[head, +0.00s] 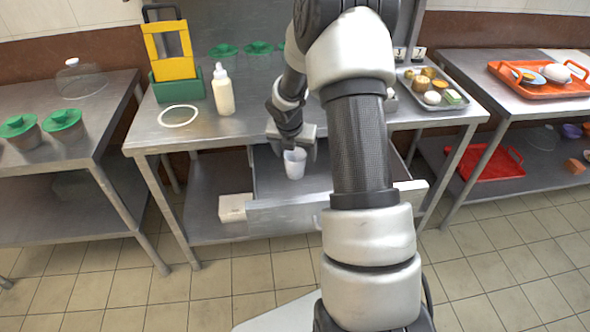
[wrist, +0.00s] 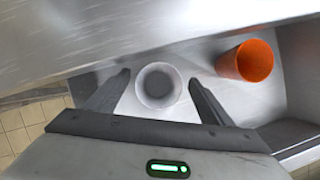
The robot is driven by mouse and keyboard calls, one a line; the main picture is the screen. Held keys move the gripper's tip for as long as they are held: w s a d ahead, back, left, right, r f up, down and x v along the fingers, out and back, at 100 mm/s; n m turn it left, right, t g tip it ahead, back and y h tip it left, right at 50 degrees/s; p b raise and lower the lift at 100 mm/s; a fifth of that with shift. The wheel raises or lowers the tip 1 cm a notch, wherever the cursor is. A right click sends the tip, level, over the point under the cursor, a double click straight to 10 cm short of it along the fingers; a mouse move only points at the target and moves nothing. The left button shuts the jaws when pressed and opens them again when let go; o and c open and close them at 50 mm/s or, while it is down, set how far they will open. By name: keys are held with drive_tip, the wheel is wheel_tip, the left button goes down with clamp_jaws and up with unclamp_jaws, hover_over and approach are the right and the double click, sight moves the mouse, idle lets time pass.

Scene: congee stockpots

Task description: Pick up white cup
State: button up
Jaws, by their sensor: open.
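The white cup (head: 295,164) stands upright in an open metal drawer (head: 262,216) under the middle table. In the wrist view the white cup (wrist: 158,86) lies between the two dark fingers of my gripper (wrist: 160,92), with gaps visible on both sides. My gripper (head: 291,147) is open and empty, reaching down to the cup from above. In the head view the fingers are partly hidden, so their exact height against the cup cannot be told.
An orange cup (wrist: 246,61) is in the drawer to the right of the white cup; my arm hides it in the head view. The table edge (wrist: 150,30) is close to my gripper. A squeeze bottle (head: 223,90) and a metal tray (head: 436,88) stand on the table.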

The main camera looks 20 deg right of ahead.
drive_tip(key=x, duration=0.2)
drive_tip(key=b+x, duration=0.2)
drive_tip(key=x, duration=0.1)
drive_tip(key=shift+a+f, duration=0.2)
drive_tip(key=shift+f, duration=0.3)
drive_tip(key=shift+r, duration=0.1)
drive_tip(key=c, duration=1.1)
drive_tip(key=shift+r, duration=0.1)
